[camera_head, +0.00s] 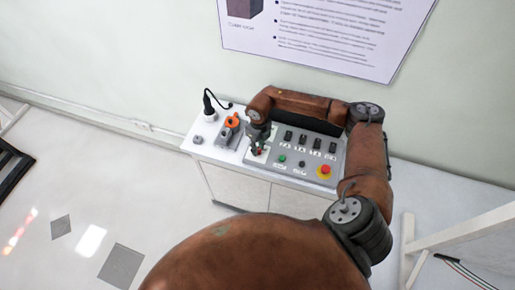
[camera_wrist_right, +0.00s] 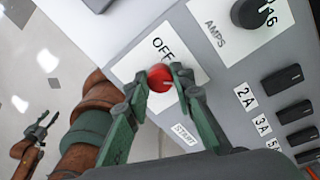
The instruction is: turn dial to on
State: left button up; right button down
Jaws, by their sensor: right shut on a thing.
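The red dial (camera_wrist_right: 160,77) sits on a white plate (camera_wrist_right: 133,68) marked OFF on the grey sloped panel in the right wrist view. Its pale pointer mark faces the lower right, between the OFF label and the START label (camera_wrist_right: 184,134). My right gripper (camera_wrist_right: 166,82) is shut on the dial, with one green finger on each side. In the head view my right gripper (camera_head: 257,149) reaches down to the panel's left part. My left gripper (camera_wrist_right: 46,126) shows small at the lower left of the wrist view, open and empty, away from the panel.
A black knob (camera_wrist_right: 254,13) marked AMPS and several black switches (camera_wrist_right: 281,78) lie beside the dial. The head view shows a green button (camera_head: 282,158), a red stop button (camera_head: 324,170), an orange-handled part (camera_head: 232,121) and a black plug-like part (camera_head: 208,103) on the white cabinet (camera_head: 241,186).

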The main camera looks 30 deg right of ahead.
aim_at(259, 149)
jog(key=shift+m, duration=0.3)
jog(key=c, duration=1.7)
grip_release()
jog(key=shift+o, duration=0.2)
notch_tip(259, 149, up, 12)
jog(key=shift+d, duration=0.2)
